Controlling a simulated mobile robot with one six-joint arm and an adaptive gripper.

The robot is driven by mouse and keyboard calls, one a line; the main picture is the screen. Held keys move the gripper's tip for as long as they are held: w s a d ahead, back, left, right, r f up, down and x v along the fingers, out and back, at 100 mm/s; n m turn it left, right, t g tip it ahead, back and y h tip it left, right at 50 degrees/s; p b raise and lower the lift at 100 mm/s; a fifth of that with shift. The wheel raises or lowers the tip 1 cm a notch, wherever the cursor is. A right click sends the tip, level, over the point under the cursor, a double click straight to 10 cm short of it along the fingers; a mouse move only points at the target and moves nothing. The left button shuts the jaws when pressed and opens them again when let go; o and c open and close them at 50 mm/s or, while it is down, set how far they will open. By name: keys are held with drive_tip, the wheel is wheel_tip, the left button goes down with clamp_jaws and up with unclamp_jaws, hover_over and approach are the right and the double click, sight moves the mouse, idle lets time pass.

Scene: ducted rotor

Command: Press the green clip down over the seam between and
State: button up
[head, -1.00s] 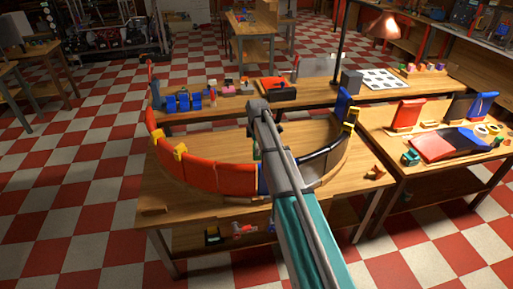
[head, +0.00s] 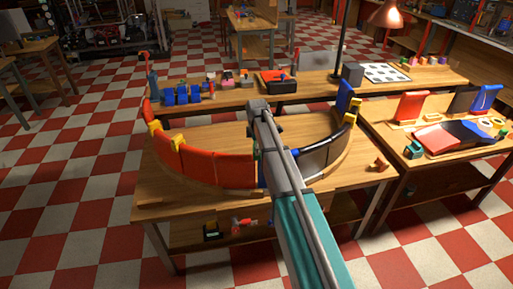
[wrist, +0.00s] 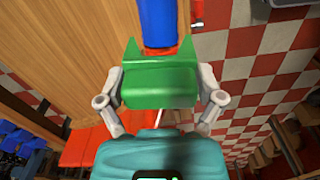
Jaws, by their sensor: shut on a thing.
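A green clip (wrist: 160,85) is held between the two grey fingers of my gripper (wrist: 160,82) in the wrist view. Just beyond it a blue panel (wrist: 158,22) with a red lower edge lines up with the clip; I cannot tell whether they touch. My arm covers my gripper, most of the clip and the middle of the wall.
Yellow clips (head: 178,142) sit on the wall's left side and near its right end. A side table (head: 395,138) at right holds more red, blue and black panels. A back bench (head: 225,107) carries blue blocks and a lamp. Checkered floor is free at left.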

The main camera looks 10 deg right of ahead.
drive_tip(key=shift+f+b, duration=1)
drive_tip(key=shift+f, duration=0.25)
drive_tip(key=shift+f, duration=0.2)
drive_tip(key=o, duration=0.8)
drive_tip(key=shift+r, duration=0.15)
wheel_tip(320, 180, up, 10)
drive_tip(key=p, duration=0.9)
drive_tip(key=shift+f, duration=0.25)
idle(0.5)
drive_tip(key=s+f+m+b, duration=0.1)
drive_tip(key=s+m, duration=0.4)
drive_tip(key=s, duration=0.4)
drive_tip(key=s+a+f+m+b, duration=0.1)
drive_tip(key=s+m, duration=0.5)
drive_tip(key=s, duration=0.4)
drive_tip(key=s+f+m+b, duration=0.1)
drive_tip(key=s+m, duration=0.4)
drive_tip(key=s, duration=0.5)
drive_tip(key=shift+s+a+f, duration=0.1)
drive_tip(key=shift+a, duration=0.1)
